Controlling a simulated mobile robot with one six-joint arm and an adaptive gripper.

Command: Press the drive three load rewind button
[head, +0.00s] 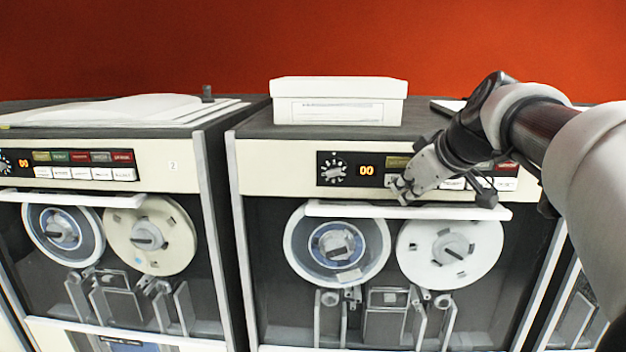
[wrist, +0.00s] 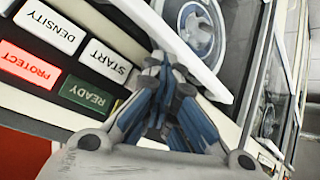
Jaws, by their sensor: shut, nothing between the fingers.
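The right-hand tape drive (head: 283,183) has a control panel with a dial, an orange "00" display (head: 366,171) and a row of buttons. Its number label is not visible. My gripper (head: 399,190) is shut and empty, at the left end of the white button row. In the wrist view its fingertips (wrist: 155,62) lie just beside the START button (wrist: 104,64), over the panel's end. The green READY lamp (wrist: 87,93) and the DENSITY button (wrist: 54,33) also show. No load rewind label is readable; the fingers hide that spot. I cannot tell whether they touch a button.
A drive marked 2 (head: 172,166) stands at the left with a similar panel. A white ledge (head: 340,210) juts out just below the right drive's buttons, above two tape reels. A white box (head: 338,101) sits on top of that drive.

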